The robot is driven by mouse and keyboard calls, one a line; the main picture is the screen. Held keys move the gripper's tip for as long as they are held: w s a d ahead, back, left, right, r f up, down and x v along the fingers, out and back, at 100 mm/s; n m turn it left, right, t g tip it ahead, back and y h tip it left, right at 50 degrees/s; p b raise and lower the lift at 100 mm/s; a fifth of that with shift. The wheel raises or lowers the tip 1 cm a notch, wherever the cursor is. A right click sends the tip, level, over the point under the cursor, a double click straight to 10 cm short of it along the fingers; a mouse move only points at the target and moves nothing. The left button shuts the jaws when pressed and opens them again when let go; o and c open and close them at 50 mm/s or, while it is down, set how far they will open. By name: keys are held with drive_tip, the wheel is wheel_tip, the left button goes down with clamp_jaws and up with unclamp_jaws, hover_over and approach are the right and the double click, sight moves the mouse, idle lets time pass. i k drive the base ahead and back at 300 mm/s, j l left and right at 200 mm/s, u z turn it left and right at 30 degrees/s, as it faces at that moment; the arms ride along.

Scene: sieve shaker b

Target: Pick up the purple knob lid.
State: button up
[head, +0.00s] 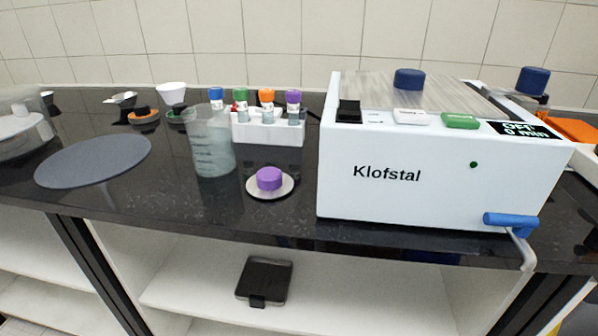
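The purple knob lid (269,179) is a short purple cylinder. It sits upright on a small white round disc (256,192) on the black worktop, near the front edge. I cannot tell whether the disc is part of the lid. A translucent beaker (212,150) stands just behind and to the left of it. The white Klofstal machine (420,190) stands to its right, with a gap between. A vial with a purple cap (293,97) also stands in the rack behind. My gripper is not in view.
A white rack (268,131) holds several colour-capped vials behind the lid. A grey round mat (95,159) lies at the left. The machine's blue handle (511,220) juts out over the front edge. The worktop (150,200) is clear left of the lid.

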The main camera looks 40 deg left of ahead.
sight(269, 183)
drive_tip(key=u, duration=1.9)
drive_tip(key=k+l+u, duration=0.1)
drive_tip(key=l+u, duration=0.2)
